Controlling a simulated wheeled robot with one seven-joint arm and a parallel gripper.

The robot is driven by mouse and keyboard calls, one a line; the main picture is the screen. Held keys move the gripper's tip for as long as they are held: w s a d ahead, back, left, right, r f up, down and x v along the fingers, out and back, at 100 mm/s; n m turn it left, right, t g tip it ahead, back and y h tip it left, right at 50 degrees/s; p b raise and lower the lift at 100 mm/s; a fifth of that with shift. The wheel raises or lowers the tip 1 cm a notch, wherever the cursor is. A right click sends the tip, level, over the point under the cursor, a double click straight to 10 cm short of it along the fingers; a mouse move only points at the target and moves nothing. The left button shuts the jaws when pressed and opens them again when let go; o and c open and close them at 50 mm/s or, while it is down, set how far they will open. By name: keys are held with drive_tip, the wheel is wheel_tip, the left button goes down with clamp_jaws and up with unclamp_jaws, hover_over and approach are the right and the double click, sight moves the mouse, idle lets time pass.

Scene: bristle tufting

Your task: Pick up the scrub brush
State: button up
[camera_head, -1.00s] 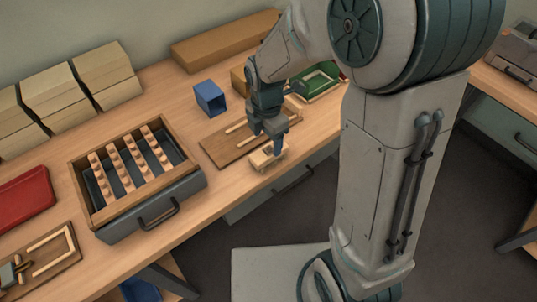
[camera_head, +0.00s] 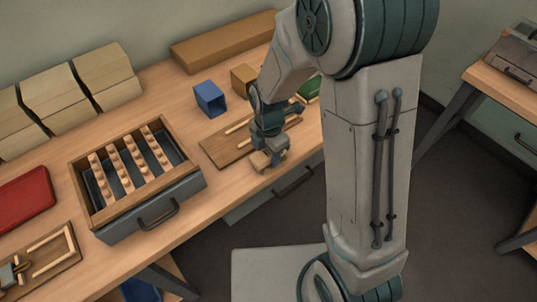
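A small pale wooden block (camera_head: 259,161), which appears to be the scrub brush, lies near the front edge of the workbench. My gripper (camera_head: 274,156) points down right at it, low over the bench. One blue-grey finger shows in front of the block's right part and hides some of it. The other finger is hard to make out, so I cannot tell whether the fingers are closed on the block or just around it. The block appears to rest at bench level. Its bristles cannot be made out.
A wooden board with pale strips (camera_head: 226,148) lies just behind the block. A blue open box (camera_head: 210,98) and a tan block (camera_head: 243,78) stand behind that. A wooden-framed tray with peg rows (camera_head: 88,197) is to the left. A green item (camera_head: 311,88) lies beside my arm.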

drive_tip(key=shift+r, duration=0.1)
drive_tip(key=shift+r, duration=0.55)
wheel_tip(320, 180, up, 3)
drive_tip(key=shift+w+f, duration=0.1)
drive_tip(key=shift+f, duration=0.1)
drive_tip(key=d+r, duration=0.7)
drive_tip(key=d, duration=0.4)
drive_tip(key=shift+w+d, duration=0.35)
drive_tip(key=shift+w, duration=0.05)
drive_tip(key=shift+r, duration=0.1)
drive_tip(key=shift+o, duration=0.6)
